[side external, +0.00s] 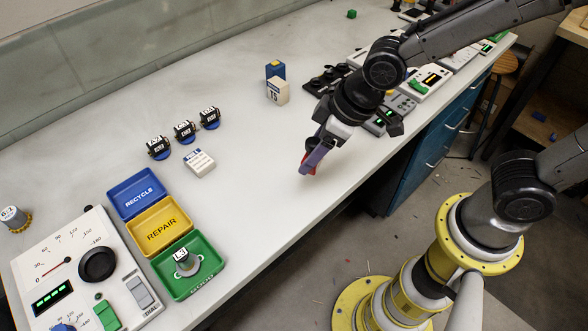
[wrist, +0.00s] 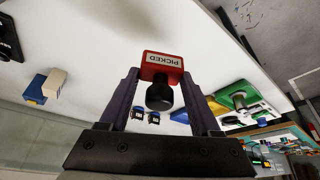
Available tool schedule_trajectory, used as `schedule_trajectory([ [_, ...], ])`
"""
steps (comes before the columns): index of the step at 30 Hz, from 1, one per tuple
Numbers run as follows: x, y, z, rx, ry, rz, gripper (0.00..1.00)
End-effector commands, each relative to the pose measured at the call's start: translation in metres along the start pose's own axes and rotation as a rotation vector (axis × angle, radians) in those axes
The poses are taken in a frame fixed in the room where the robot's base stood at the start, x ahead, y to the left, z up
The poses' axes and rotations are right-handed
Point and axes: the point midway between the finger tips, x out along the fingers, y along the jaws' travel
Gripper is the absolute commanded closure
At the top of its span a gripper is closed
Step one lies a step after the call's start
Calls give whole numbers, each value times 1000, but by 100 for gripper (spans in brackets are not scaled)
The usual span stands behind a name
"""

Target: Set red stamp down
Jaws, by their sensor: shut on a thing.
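The red stamp (wrist: 161,64) has a black round knob and a white label reading PICKED. In the wrist view it sits between the two purple fingers of my gripper (wrist: 160,80), which is shut on it. In the side view my gripper (side external: 314,157) points down over the right part of the white bench, near its front edge. Only a bit of the red stamp (side external: 307,168) shows there, mostly hidden by the finger. I cannot tell whether its base touches the bench.
The white bench (side external: 250,140) is clear around my gripper. A blue and cream box pair (side external: 278,91) stands behind it to the left. Blue, yellow and green trays (side external: 163,222) lie at the left. Several devices (side external: 400,104) line the right side.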

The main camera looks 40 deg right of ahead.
Motion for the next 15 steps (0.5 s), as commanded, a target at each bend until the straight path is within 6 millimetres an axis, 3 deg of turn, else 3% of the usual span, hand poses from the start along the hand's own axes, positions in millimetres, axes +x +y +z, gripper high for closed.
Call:
schedule_trajectory([
  [3, 25, 1, -6, 0, -4, 0, 91],
  [15, 66, 1, -10, 0, -3, -1, 91],
])
